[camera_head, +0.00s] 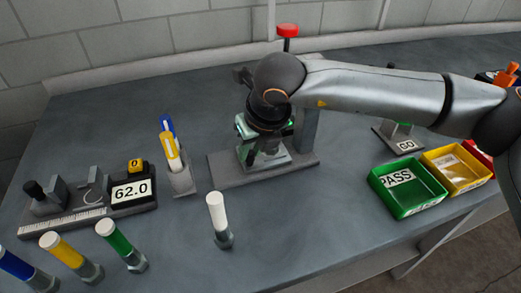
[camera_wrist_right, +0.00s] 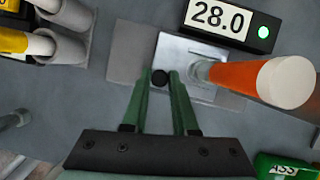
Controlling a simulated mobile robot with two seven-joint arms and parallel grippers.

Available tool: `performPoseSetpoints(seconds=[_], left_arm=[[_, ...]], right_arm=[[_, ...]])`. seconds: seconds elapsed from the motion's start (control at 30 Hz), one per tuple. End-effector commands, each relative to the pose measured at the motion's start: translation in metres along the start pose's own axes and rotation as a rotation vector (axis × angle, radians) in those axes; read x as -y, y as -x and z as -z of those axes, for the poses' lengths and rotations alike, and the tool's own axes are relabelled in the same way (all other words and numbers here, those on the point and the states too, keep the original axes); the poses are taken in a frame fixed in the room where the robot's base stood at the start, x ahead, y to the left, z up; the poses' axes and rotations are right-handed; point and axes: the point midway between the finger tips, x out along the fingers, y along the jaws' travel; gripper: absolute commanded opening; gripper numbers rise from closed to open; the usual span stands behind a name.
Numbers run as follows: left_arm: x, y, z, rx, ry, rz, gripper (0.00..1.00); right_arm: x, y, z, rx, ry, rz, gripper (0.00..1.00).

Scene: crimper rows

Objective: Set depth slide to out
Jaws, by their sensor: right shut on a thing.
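The crimper station has a grey base (camera_head: 225,172) at the middle of the table, with a silver slide plate (camera_wrist_right: 185,50) on it. A small black knob (camera_wrist_right: 160,78) stands at the plate's left edge in the wrist view. My right gripper (camera_wrist_right: 162,84) reaches down over the station, its two green fingers closed on the black knob. In the head view my right wrist covers most of the station; the right gripper (camera_head: 258,155) shows only partly there. An orange cylinder with a pale end (camera_wrist_right: 245,78) rises beside the knob. My left gripper is not in view.
A display reading 28.0 (camera_wrist_right: 225,20) has a lit green light. A holder with blue and yellow pieces (camera_head: 180,180) stands left of the station. A white-topped bolt (camera_head: 217,210) stands in front. The green PASS tray (camera_head: 405,202) and yellow tray (camera_head: 455,170) are at right.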

Motion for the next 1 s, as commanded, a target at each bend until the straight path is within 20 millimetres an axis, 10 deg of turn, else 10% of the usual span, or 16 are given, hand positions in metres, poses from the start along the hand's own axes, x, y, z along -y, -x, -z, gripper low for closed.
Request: performPoseSetpoints(seconds=[0.4, 0.87, 0.9, 1.0], left_arm=[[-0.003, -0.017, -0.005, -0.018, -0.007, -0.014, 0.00], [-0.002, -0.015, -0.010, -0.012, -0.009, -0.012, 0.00], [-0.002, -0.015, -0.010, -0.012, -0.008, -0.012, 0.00], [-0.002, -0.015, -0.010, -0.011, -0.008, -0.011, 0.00]], right_arm=[[-0.059, -0.006, -0.009, 0.009, 0.002, -0.006, 0.00], [-0.070, -0.004, -0.010, 0.010, 0.001, -0.010, 0.00], [-0.070, -0.004, -0.010, 0.010, 0.002, -0.011, 0.28], [-0.070, -0.004, -0.010, 0.009, 0.002, -0.011, 0.39]])
